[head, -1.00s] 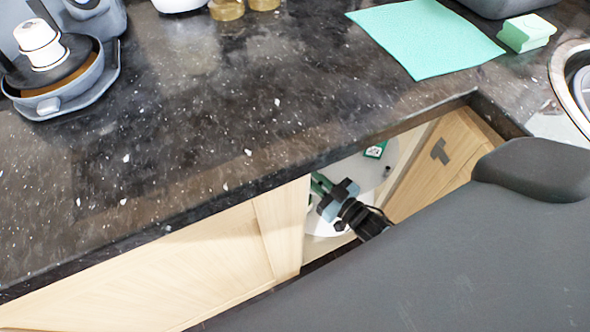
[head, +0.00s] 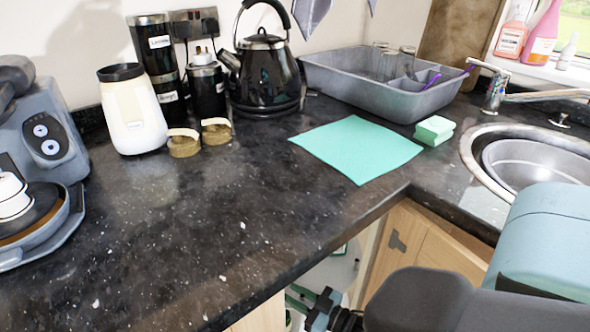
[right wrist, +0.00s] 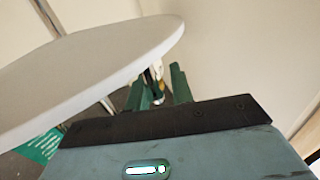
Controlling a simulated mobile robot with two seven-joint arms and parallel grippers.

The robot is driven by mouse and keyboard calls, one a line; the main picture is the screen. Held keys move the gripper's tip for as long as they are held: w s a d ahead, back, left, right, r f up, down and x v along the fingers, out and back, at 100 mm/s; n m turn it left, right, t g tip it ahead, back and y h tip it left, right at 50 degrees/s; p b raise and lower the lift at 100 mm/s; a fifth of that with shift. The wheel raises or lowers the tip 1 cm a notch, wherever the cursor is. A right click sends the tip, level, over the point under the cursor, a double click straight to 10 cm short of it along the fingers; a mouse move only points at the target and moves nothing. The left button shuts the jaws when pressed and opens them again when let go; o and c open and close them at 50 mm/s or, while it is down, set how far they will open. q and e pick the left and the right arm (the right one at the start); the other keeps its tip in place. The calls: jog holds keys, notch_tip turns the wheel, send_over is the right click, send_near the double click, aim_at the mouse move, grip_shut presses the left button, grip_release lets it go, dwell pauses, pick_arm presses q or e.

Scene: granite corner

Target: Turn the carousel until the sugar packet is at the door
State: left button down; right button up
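The carousel is a pale round shelf (head: 338,272) inside the open corner cabinet, partly hidden under the worktop in the head view. In the right wrist view its disc (right wrist: 85,70) fills the upper left. A small green and white item sits on it at the worktop edge in the head view; I cannot tell whether it is the sugar packet. My right gripper (head: 302,298) reaches into the opening. In the right wrist view its green fingers (right wrist: 158,90) stand apart beside the disc's rim; contact is unclear. A small item shows beyond the gap. My left gripper is out of view.
A wooden cabinet door (head: 420,245) stands right of the opening. The worktop edge overhangs my right gripper. A green cloth (head: 357,148), a sponge (head: 434,130), a kettle (head: 268,75) and a sink (head: 530,160) are above. In the wrist view, a green printed object (right wrist: 42,148) shows beneath the disc.

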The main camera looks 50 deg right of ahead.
jog(key=o, duration=0.3)
jog(key=shift+s+a, duration=0.15)
jog(key=shift+r, duration=0.1)
jog(key=shift+r, duration=0.25)
jog(key=r, duration=0.1)
jog(key=r+p, duration=0.1)
jog(key=r, duration=0.1)
jog(key=shift+s+a, duration=0.25)
jog(key=shift+s, duration=0.1)
jog(key=s+a+r+p, duration=0.1)
jog(key=s+a, duration=0.8)
jog(key=s, duration=0.3)
jog(key=shift+r, duration=0.15)
